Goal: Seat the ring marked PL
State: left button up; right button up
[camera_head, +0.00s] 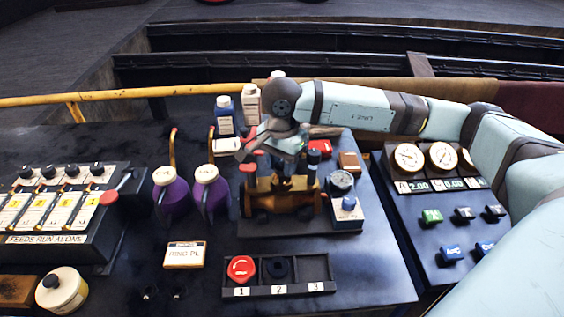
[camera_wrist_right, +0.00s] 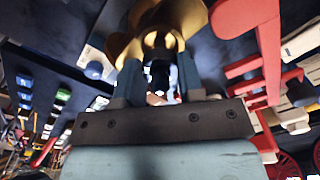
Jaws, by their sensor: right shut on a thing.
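The brass valve body (camera_head: 283,199) stands on a dark plate on the bench. My right gripper (camera_head: 288,160) is low over its top, pointing down. In the right wrist view the gripper (camera_wrist_right: 158,82) is shut on a small dark part (camera_wrist_right: 160,74), with the brass valve (camera_wrist_right: 155,30) just beyond the fingertips. I cannot read a mark on that part or tell whether it touches the brass. A card reading RING PL (camera_head: 185,254) lies on the bench. The numbered tray (camera_head: 318,289) has a red piece (camera_head: 241,269) in slot 1, a black ring (camera_head: 277,268) in slot 2, and slot 3 empty.
Two purple bottles (camera_head: 207,191) stand left of the valve. A round gauge (camera_head: 341,182) and a box with a blue knob (camera_head: 348,211) sit close on its right. White bottles (camera_head: 224,116) stand behind. The bench front right of the tray is clear.

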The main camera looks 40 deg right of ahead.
jog(key=shift+f+b, duration=0.6)
jog(key=shift+f, duration=0.2)
jog(key=shift+f+b, duration=0.65)
jog(key=shift+b, duration=0.25)
jog(key=o, duration=1)
jog(key=shift+o, duration=0.3)
jog(key=shift+o, duration=1.2)
